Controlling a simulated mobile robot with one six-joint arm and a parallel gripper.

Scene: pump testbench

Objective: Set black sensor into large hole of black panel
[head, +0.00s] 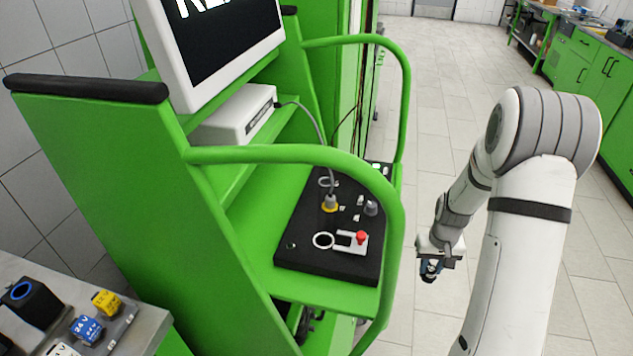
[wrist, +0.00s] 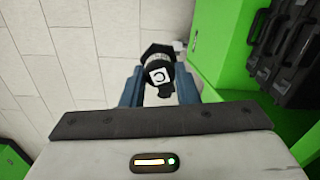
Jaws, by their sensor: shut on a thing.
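My gripper (head: 432,271) hangs to the right of the green bench in the head view, outside its rail. In the wrist view my gripper (wrist: 160,99) is shut on the black sensor (wrist: 157,62), which has a white label with a dark mark. In the head view the sensor is small and dark, partly hidden by the fingers. The black panel (head: 290,258) lies on the green bench shelf, left of my gripper and apart from it. A white-ringed large hole (head: 323,240) shows near its front. A small hole (head: 291,245) is left of it.
A green tubular rail (head: 398,225) curves around the panel, between it and my gripper. A red button (head: 361,237) and a cable plug (head: 330,201) stand up from the panel. A monitor (head: 220,45) is above. Bare tiled floor (head: 440,110) lies behind my arm.

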